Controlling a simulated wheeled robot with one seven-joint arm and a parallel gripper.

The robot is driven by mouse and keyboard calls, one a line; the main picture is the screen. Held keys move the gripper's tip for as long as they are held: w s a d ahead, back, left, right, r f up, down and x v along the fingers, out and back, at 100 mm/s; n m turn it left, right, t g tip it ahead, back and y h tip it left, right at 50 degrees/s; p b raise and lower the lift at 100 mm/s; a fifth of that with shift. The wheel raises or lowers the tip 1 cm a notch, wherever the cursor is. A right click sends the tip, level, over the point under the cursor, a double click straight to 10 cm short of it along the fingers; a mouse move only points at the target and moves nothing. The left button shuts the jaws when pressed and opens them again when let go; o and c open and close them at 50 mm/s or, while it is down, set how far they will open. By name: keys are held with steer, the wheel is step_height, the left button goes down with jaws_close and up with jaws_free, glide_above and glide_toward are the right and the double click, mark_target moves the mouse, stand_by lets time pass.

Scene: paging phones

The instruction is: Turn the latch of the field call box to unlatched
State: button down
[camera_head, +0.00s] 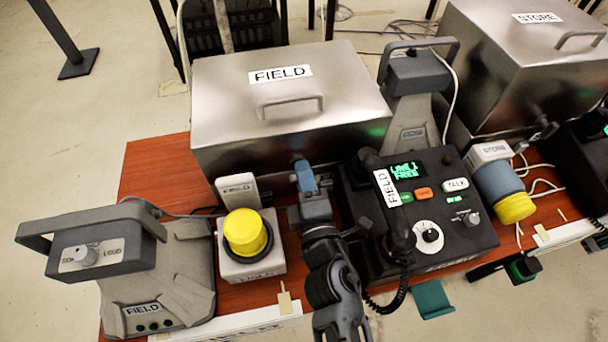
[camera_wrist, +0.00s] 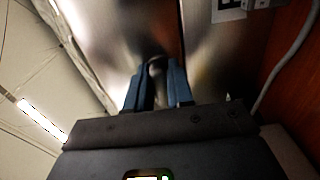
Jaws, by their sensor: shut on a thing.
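The field call box (camera_head: 290,92) is a metal box with a FIELD label and a lid handle, at the back of the table in the head view. My gripper (camera_head: 305,174) is at its front face, its blue fingers close together. In the wrist view my gripper (camera_wrist: 157,78) has its two fingers on either side of the dark latch (camera_wrist: 156,68), shut on it. The metal front of the box fills much of that view. The fingers hide most of the latch in the head view, and I cannot tell which way it is turned.
A FIELD phone console (camera_head: 460,232) stands close to the right of my arm. A yellow button (camera_head: 245,232) on a white base and a grey FIELD speaker (camera_head: 170,280) stand to the left. The STORE box (camera_head: 500,60) is at the back right.

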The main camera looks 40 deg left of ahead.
steer(key=shift+f, duration=0.1)
steer(key=c, duration=1.1)
jaws_free()
